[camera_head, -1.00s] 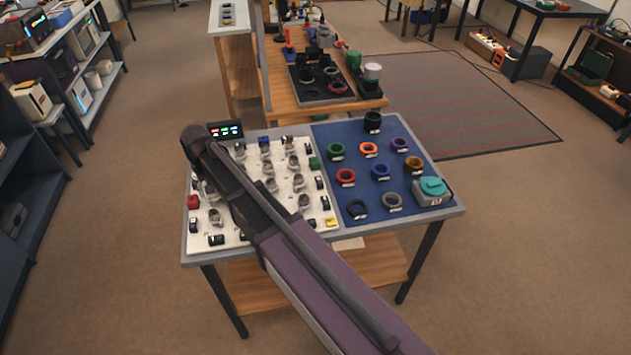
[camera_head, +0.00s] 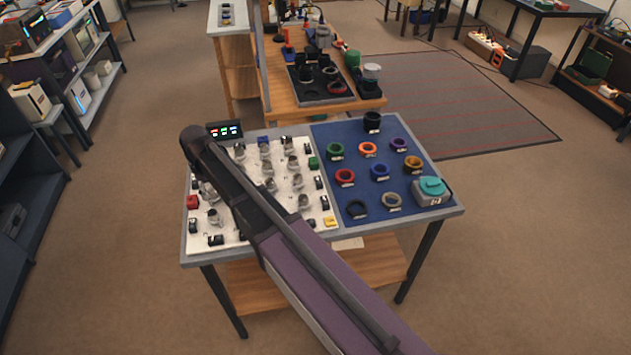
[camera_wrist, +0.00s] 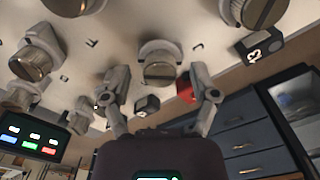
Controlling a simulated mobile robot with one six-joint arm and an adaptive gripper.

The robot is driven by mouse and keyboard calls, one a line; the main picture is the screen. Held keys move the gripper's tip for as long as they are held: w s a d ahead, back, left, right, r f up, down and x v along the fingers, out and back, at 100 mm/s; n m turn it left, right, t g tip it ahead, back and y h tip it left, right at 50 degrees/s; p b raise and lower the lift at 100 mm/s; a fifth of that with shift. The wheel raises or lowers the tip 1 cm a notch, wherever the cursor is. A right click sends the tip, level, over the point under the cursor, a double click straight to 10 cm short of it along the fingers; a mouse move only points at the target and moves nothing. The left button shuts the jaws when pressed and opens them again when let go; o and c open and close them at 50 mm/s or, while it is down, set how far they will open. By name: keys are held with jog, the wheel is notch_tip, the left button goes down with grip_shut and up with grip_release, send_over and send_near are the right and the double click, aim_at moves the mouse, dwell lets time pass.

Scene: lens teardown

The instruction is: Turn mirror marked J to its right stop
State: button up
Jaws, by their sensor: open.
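A white board (camera_head: 268,221) carries several round silver mirror mounts, such as one at its near right (camera_head: 304,201). In the wrist view, one silver mount with a brownish round face (camera_wrist: 160,72) sits between the two fingers of my gripper (camera_wrist: 160,94). The fingers are open, one on each side of it, with gaps visible; I see no contact. My forearm hides the gripper and part of the board in the head view. Small dark marks show on the board, but I cannot tell which mount is marked J.
Other mounts (camera_wrist: 35,58) crowd close around the fingers. A black block (camera_wrist: 260,46) and a red block (camera_wrist: 185,88) are nearby. A small display (camera_head: 224,130) stands at the board's back left. A blue mat (camera_head: 350,190) with coloured rings lies to the right.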

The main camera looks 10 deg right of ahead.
aim_at(212, 190)
jog(key=n, duration=0.7)
jog(key=shift+r+n+p, duration=0.25)
jog(key=shift+n+p, duration=0.05)
notch_tip(212, 190, up, 14)
jog(key=p, duration=1.4)
jog(key=s+d+f+m+b, duration=0.1)
jog(key=s+d+m, duration=0.3)
jog(key=d, duration=0.5)
jog(key=s+d+f+m+b, duration=0.2)
jog(key=s+d+m, duration=0.2)
jog(key=d, duration=0.6)
jog(key=s+d+f+m+b, duration=0.2)
jog(key=s+d+m, duration=0.2)
jog(key=d+m, duration=0.3)
jog(key=shift+s+d+f+m, duration=0.2)
jog(key=shift+d+m, duration=0.1)
jog(key=shift+d, duration=0.85)
jog(key=shift+s+d+m, duration=1.2)
jog(key=shift+s+d, duration=0.2)
jog(key=shift+d, duration=0.2)
